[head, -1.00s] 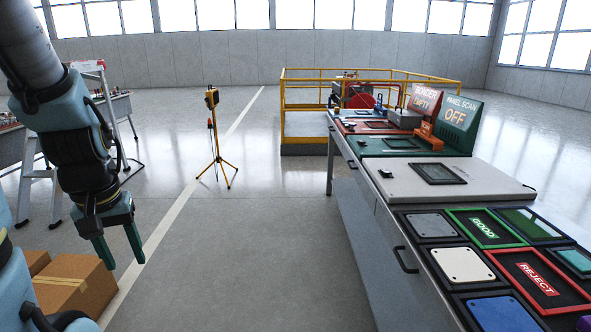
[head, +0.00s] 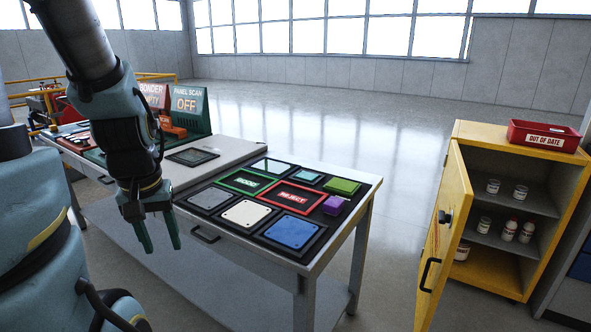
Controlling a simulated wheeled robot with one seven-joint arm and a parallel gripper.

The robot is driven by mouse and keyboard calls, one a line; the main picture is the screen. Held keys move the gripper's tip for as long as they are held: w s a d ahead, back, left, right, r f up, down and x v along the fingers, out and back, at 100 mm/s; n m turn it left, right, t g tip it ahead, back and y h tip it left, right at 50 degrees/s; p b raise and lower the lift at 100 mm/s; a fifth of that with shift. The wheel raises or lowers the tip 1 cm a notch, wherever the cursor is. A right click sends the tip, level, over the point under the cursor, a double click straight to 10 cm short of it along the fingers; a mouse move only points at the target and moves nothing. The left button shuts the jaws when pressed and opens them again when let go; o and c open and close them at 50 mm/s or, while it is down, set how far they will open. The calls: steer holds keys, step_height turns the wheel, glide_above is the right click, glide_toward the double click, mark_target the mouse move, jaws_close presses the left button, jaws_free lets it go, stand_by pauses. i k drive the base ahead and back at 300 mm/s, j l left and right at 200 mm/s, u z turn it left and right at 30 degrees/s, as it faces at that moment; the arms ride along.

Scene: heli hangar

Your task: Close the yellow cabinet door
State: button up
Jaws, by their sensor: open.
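The yellow cabinet (head: 566,195) stands on the floor at the right of the head view. Its yellow door (head: 447,225) hangs wide open on the left side and swings out toward me. Inside, small white jars (head: 520,192) and bottles (head: 510,230) stand on grey shelves. My gripper (head: 160,248) is at the left, pointing down in front of the workbench. It is open and empty, far from the door.
A workbench (head: 345,240) with a green GOOD frame (head: 246,182), a red REJECT frame (head: 291,197) and several panels lies between my gripper and the cabinet. A red OUT OF DATE bin (head: 543,137) sits on the cabinet. Floor between bench and door is clear.

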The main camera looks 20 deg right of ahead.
mark_target(456, 197)
steer(key=i+z, duration=0.1)
steer(key=z, duration=0.3)
steer(key=i+z, duration=0.15)
steer(key=z, duration=0.25)
steer(key=i+j+z, duration=0.1)
steer(key=z, duration=0.35)
steer(key=i+j+z, duration=0.1)
steer(key=z, duration=0.3)
steer(key=j+z, duration=0.15)
steer(key=z, duration=0.25)
steer(key=i+j, duration=0.15)
steer(key=l+u, duration=0.2)
steer(key=u, duration=0.9)
